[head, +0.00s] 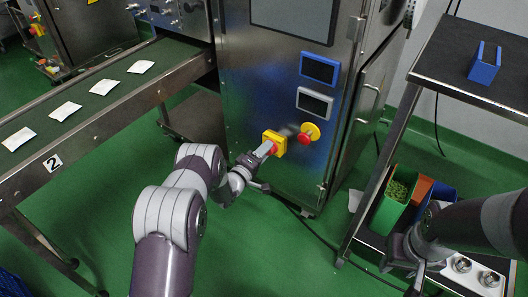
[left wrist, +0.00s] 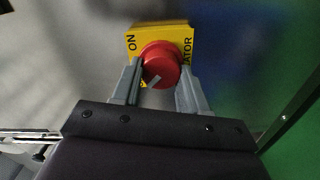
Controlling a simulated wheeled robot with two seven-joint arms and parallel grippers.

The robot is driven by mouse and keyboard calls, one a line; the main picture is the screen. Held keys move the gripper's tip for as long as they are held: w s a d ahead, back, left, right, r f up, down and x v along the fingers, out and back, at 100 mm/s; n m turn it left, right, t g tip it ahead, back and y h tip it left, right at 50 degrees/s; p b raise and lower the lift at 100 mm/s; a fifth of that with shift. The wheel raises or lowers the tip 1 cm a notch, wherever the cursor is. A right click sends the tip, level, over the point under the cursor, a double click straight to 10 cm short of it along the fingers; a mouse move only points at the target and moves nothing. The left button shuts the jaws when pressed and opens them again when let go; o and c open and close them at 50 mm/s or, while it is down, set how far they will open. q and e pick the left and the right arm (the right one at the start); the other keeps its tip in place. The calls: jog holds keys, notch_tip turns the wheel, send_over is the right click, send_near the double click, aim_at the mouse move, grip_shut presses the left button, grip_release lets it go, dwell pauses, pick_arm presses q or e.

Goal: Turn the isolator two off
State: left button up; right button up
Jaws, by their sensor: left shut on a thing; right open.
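The isolator switch (head: 274,138) is a red knob on a yellow plate, low on the front of the steel machine. In the left wrist view its red knob (left wrist: 161,62) sits between the fingers of my left gripper (left wrist: 160,88), which is shut on it. The yellow plate (left wrist: 178,35) shows "ON" at left and part of a word ending "ATOR" at right. A grey mark on the knob points to the lower left. In the head view my left gripper (head: 264,151) reaches the switch. My right gripper (head: 418,274) is open at lower right, apart from the switch.
A yellow and red button (head: 309,132) is close right of the switch. A conveyor (head: 110,95) labelled 2 carries teabag packets at left. A shelf rack (head: 450,85) with bins stands at right, near my right arm. Green floor lies between.

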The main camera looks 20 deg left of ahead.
pick_arm(q)
jog(key=shift+f, duration=0.1)
jog(key=o, duration=1.1)
jog(key=shift+c, duration=0.2)
jog(key=p+v, duration=0.5)
jog(key=v, duration=0.7)
jog(key=shift+s, duration=0.35)
jog(key=shift+a, duration=0.15)
